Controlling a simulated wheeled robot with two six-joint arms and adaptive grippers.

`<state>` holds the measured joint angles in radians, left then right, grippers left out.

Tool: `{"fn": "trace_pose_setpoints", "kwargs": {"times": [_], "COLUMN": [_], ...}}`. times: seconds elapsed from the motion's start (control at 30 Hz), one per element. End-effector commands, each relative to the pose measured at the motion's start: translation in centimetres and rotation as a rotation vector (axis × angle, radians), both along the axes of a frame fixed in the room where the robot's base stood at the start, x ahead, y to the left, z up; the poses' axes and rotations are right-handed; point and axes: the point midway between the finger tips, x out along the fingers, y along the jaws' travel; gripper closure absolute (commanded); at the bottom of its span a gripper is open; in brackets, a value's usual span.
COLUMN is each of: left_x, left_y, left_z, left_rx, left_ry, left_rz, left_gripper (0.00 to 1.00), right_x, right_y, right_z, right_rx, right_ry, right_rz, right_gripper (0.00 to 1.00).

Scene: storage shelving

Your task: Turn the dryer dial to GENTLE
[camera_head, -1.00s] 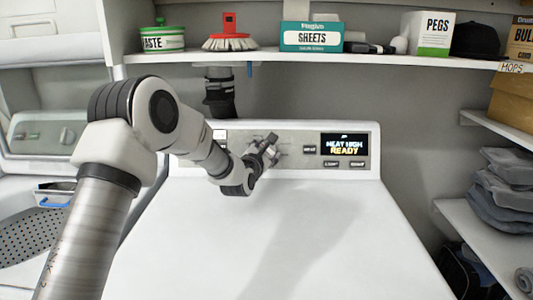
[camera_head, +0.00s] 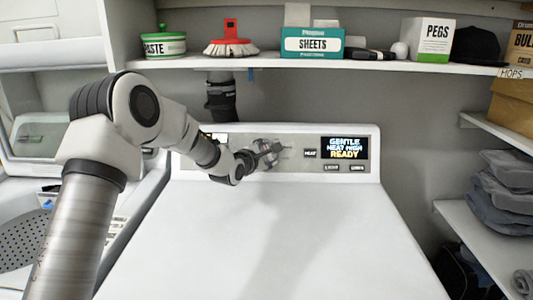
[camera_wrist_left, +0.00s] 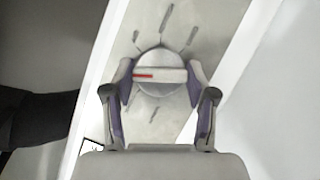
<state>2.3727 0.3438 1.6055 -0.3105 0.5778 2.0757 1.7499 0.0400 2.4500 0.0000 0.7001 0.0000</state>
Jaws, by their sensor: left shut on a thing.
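The dryer (camera_head: 270,215) is a white machine with a grey control panel at its back. The dial (camera_wrist_left: 158,66) is round and pale with a raised bar and a red mark, seen in the left wrist view. My left gripper (camera_head: 268,154) is at the panel, its fingers closed on both sides of the dial; it also shows in the left wrist view (camera_wrist_left: 160,90). In the head view the gripper largely hides the dial. The display (camera_head: 345,148) reads "GENTLE", "HEAT HIGH" and "READY". My right gripper is not in view.
Small buttons, including a HEAT button (camera_head: 310,153), sit beside the display. A shelf (camera_head: 400,62) above holds a SHEETS box (camera_head: 312,43), a red brush (camera_head: 231,40) and a PEGS box (camera_head: 427,38). Another machine stands at the left. The dryer top is clear.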

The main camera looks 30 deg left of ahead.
Motion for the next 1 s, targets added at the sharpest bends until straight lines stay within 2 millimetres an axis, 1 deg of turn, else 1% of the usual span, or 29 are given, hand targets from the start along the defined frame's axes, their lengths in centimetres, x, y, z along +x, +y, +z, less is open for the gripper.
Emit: {"fn": "trace_pose_setpoints", "kwargs": {"times": [0.2, 0.23, 0.3, 0.57, 0.67, 0.77, 0.87, 1.0], "left_x": [0.1, 0.1, 0.1, 0.0, -0.3, -1.5, -3.6, -7.3], "left_y": [0.0, 0.0, 0.0, 0.0, 0.0, 0.0, 0.0, 0.0], "left_z": [0.2, 0.2, 0.1, 0.1, 0.1, 0.5, 1.0, 1.8], "left_rx": [0.0, 0.0, -0.001, -0.001, -0.002, -0.005, -0.006, -0.008], "left_ry": [-0.004, -0.004, -0.004, -0.002, -0.002, -0.002, -0.002, -0.002], "left_rz": [0.001, 0.001, 0.001, 0.0, 0.001, 0.002, 0.001, 0.002], "left_gripper": [0.78, 0.4, 0.18, 0.18, 0.18, 0.18, 0.18, 0.18], "right_x": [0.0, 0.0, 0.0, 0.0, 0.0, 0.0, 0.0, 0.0], "right_y": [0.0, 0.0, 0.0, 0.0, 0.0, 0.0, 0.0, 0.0], "right_z": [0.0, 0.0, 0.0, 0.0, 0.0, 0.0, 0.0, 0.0], "right_rx": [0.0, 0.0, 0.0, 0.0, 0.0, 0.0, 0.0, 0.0], "right_ry": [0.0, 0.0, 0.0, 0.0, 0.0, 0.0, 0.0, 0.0], "right_rz": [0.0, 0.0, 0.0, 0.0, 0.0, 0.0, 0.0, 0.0], "right_gripper": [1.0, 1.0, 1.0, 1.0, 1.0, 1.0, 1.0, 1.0]}}
